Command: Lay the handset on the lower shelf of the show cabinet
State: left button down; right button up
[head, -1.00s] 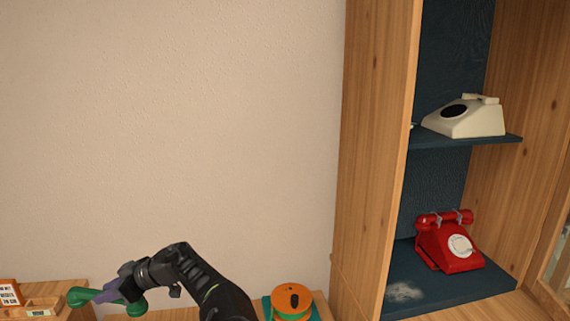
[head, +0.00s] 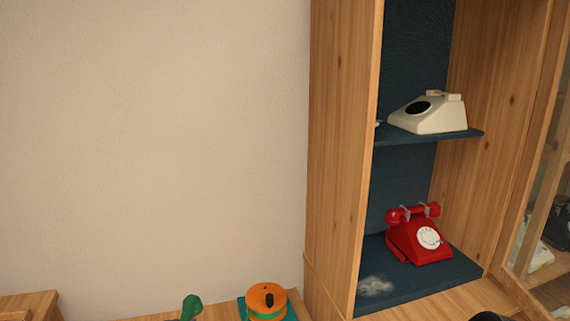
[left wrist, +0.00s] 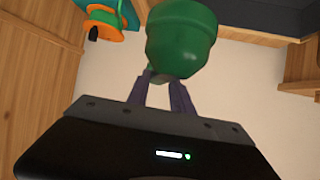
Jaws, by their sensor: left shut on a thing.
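The green handset (left wrist: 182,38) fills the upper middle of the left wrist view, held between the dark fingers of my left gripper (left wrist: 167,88). In the head view only one green end of the handset (head: 191,306) shows at the bottom edge; the rest is cut off. The show cabinet (head: 340,150) stands at the right. Its lower shelf (head: 420,289) is dark blue and bears a red dial phone (head: 418,240) towards the back, with a pale worn patch at front left. My right gripper is not in view.
A cream phone (head: 432,115) stands on the upper shelf (head: 430,136). An orange and green object (head: 266,300) sits on a teal base left of the cabinet. The cabinet's left side panel stands between it and the shelves. The lower shelf's front left is free.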

pick_arm(q)
jog(key=shift+m+h, duration=0.5)
jog(key=d, duration=0.1)
jog(key=d+r, duration=0.1)
jog(key=d, duration=0.1)
jog(key=d+r, duration=0.1)
jog(key=shift+w+d, duration=0.2)
jog(key=shift+d, duration=0.05)
dwell(2.6)
